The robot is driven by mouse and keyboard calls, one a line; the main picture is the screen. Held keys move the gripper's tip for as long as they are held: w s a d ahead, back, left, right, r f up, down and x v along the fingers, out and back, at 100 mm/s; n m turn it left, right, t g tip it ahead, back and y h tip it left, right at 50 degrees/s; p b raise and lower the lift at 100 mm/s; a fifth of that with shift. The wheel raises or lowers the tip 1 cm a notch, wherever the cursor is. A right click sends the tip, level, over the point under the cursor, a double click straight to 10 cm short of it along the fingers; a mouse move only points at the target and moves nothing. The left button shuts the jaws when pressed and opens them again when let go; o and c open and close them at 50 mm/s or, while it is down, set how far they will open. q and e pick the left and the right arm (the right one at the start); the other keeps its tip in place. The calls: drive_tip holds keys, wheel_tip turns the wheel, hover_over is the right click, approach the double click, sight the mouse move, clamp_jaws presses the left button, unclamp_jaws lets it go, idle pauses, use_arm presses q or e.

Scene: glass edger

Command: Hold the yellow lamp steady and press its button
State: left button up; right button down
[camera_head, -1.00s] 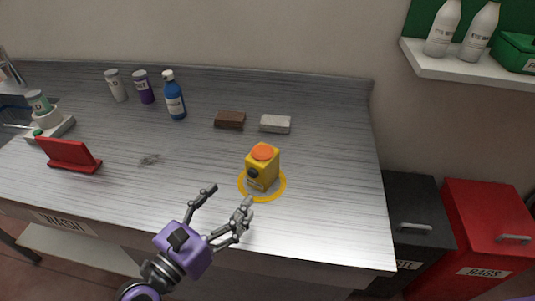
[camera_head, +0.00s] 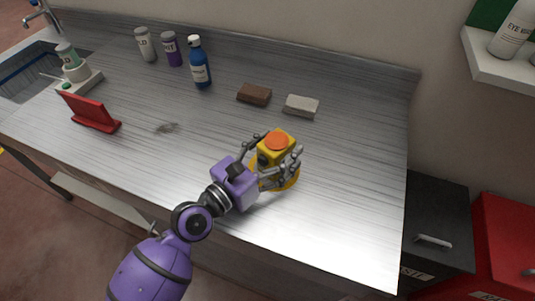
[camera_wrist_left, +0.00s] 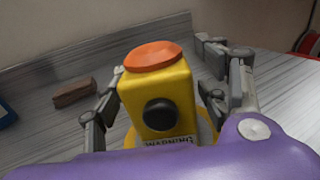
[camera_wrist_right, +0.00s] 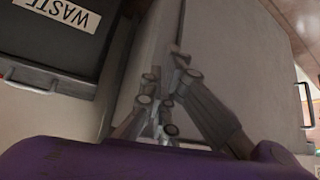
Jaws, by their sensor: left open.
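The yellow lamp (camera_head: 269,152) stands upright on its round yellow base on the metal worktop. It has an orange dome on top and a round black button-like part on its front face, above a WARNING label. My left gripper (camera_head: 279,146) is open, its fingers on either side of the lamp. In the left wrist view the lamp (camera_wrist_left: 158,95) sits between the spread fingers, and a small gap seems to show at the right finger; contact is unclear. My right gripper (camera_wrist_right: 165,95) shows only in its wrist view, fingers together and empty, away from the lamp.
A brown block (camera_head: 254,94) and a grey block (camera_head: 301,106) lie behind the lamp. A blue bottle (camera_head: 199,66) and a red stand (camera_head: 92,112) are further left. Dark and red bins (camera_head: 500,245) stand at the right. The worktop's front right is clear.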

use_arm(q)
drive_tip(key=shift+x, duration=1.75)
drive_tip(key=c, duration=1.5)
drive_tip(key=shift+c, duration=0.2)
